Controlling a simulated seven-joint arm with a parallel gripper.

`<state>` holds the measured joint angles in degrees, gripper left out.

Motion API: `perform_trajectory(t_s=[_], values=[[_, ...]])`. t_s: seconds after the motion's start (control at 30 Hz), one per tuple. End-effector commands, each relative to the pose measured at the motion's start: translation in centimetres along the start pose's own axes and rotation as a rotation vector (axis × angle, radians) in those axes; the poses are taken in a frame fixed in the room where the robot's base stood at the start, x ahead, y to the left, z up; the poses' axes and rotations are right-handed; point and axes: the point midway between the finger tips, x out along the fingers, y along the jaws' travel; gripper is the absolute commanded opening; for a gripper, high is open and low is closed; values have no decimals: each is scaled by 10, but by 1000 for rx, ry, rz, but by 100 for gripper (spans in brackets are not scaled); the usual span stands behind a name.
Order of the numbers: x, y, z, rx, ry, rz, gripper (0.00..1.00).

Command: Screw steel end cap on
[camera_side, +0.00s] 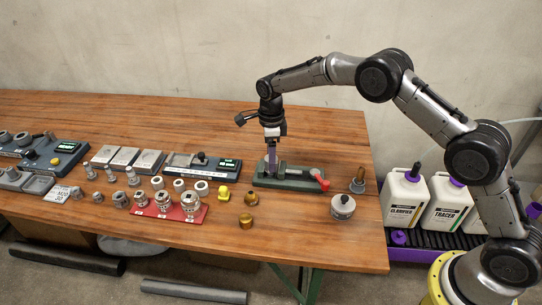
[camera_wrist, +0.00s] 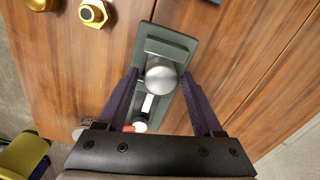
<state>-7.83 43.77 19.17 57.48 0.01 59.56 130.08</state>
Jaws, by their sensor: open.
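A round steel piece (camera_wrist: 161,76), which looks like the steel end cap, sits at the green vise in the wrist view. I cannot tell whether it is threaded onto anything. The green vise (camera_wrist: 168,40) also stands near the table's right end in the side view (camera_side: 302,184), with a red handle (camera_side: 321,180) on its right. My gripper (camera_wrist: 160,74) points down over the vise with its two dark purple fingers apart, one on each side of the steel piece, with gaps visible. In the side view my gripper (camera_side: 271,160) hides the steel piece.
Brass fittings (camera_side: 246,221) and a yellow fitting (camera_side: 224,192) stand left of the vise. A grey-white round container (camera_side: 343,206) and a brass post (camera_side: 358,181) are to its right. A red tray (camera_side: 172,212) holds steel fittings further left. The front right tabletop is clear.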

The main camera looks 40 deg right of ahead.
Motion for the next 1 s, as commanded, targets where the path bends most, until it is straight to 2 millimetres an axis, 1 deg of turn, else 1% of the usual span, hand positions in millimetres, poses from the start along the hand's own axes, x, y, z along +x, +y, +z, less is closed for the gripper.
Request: perform_trajectory(t_s=[0.3,0.37,0.6,0.7,0.8,1.0], values=[[0,0,0,-26,0,0,68],[0,0,0,-72,0,0,68],[0,0,0,-367,0,0,68],[0,0,0,-465,0,0,68],[0,0,0,-518,0,0,68],[0,0,0,-528,0,0,68]])
